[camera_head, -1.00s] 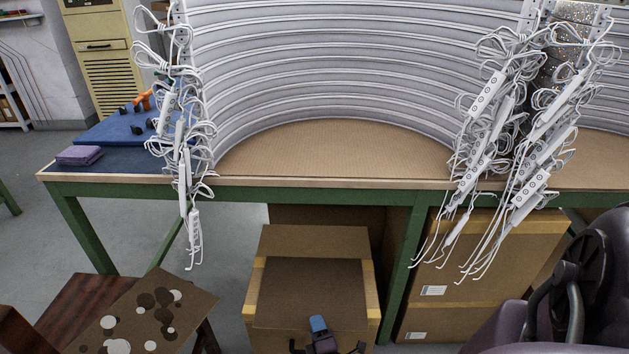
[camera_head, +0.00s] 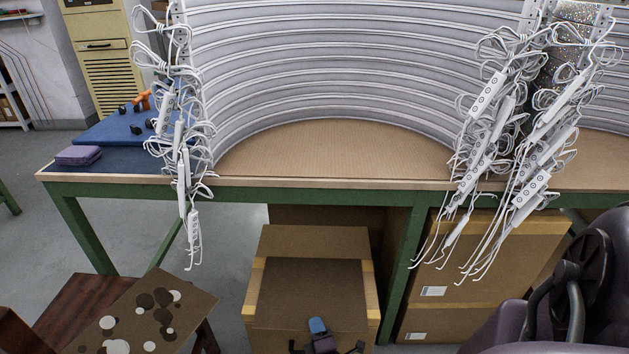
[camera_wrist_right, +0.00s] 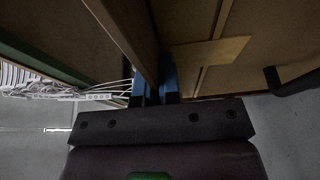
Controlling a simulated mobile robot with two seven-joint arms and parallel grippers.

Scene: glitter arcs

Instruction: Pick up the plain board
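The plain board (camera_head: 310,288) is a flat brown sheet without spots in the lower middle of the head view, in front of and over the cardboard box. My right gripper (camera_head: 318,328), with blue fingertips, is at its near edge. In the right wrist view the board (camera_wrist_right: 127,35) runs edge-on down between the two blue fingers (camera_wrist_right: 154,88). The fingers are close together with the board's edge between them, and they look shut on it. The exact contact is partly hidden in shadow. My left gripper is not in view.
A spotted board (camera_head: 140,315) lies on a dark wooden chair (camera_head: 75,305) at lower left. The workbench (camera_head: 330,182) with a green frame stands behind, with white cables (camera_head: 480,150) hanging over its edge. Large cardboard boxes (camera_head: 480,265) stand under it at right.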

